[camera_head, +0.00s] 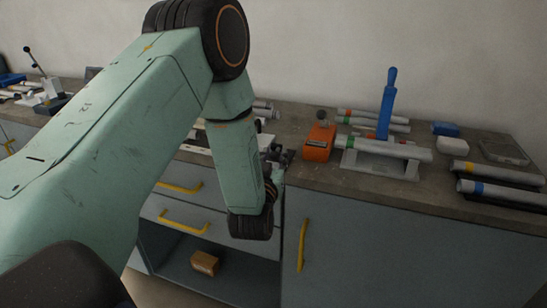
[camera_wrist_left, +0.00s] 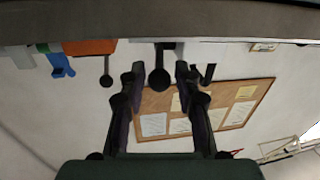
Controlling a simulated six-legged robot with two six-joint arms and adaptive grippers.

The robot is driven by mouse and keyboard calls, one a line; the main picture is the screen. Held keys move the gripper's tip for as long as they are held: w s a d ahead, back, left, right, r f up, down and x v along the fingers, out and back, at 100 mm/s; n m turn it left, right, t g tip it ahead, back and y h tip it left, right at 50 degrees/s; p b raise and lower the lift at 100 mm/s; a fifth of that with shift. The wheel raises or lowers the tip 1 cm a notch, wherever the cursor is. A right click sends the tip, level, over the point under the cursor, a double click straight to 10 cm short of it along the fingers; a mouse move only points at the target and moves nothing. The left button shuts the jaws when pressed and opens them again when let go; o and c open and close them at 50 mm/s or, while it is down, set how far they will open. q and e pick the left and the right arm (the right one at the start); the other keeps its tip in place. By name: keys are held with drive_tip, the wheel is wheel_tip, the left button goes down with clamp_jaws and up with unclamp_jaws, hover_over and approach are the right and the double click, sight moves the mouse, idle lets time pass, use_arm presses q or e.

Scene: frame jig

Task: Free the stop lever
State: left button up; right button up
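A dark lever with a round black knob (camera_wrist_left: 160,79) stands between my left gripper's fingers in the left wrist view, with its stem reaching to a dark base at the bench edge. I take it to be the stop lever. My left gripper (camera_wrist_left: 160,72) is open, one finger on each side of the knob, with gaps visible on both sides. In the head view the left gripper (camera_head: 277,154) is small and dark at the bench's front edge, and my arm hides much of that area. My right gripper is not in view.
Right of the gripper, an orange block (camera_head: 318,143) with a dark knob stands beside a grey cradle (camera_head: 378,166) holding a tube. A blue upright handle (camera_head: 389,95) rises behind. More tubes lie at right (camera_head: 500,173). Below are drawers and an open shelf with a box (camera_head: 205,263).

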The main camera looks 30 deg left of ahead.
use_arm(q)
clamp_jaws()
idle(0.3)
